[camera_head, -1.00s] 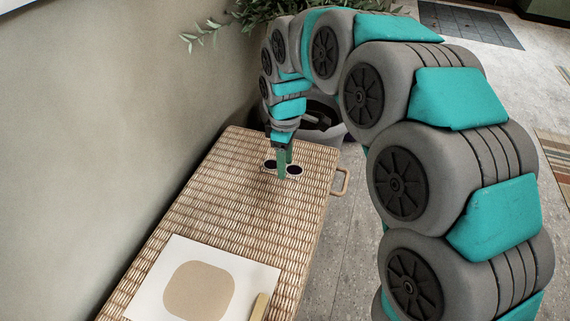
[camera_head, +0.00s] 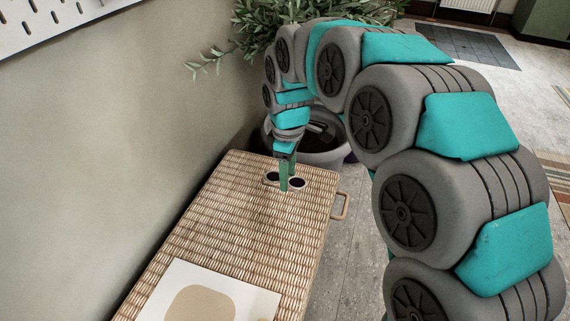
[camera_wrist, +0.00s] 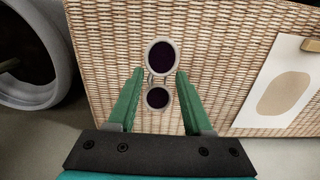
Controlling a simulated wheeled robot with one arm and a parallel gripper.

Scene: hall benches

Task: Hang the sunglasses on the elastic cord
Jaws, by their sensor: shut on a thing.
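The sunglasses (camera_head: 298,182), with dark round lenses and pale rims, are between the fingers of my gripper (camera_head: 286,187), over the far part of the woven bench top. In the wrist view, the sunglasses (camera_wrist: 160,57) show face-on, with the two fingers (camera_wrist: 159,74) on either side of them. My gripper is shut on the sunglasses. The exact contact and the gap to the bench are hard to see. No elastic cord can be made out in either view.
The woven bench (camera_head: 225,225) has a side handle (camera_head: 341,206) and bears a white card (camera_head: 170,290) with a beige patch at its near end. A planter (camera_head: 325,150) with a leafy plant stands beyond. A white perforated board (camera_head: 40,25) is on the wall at upper left.

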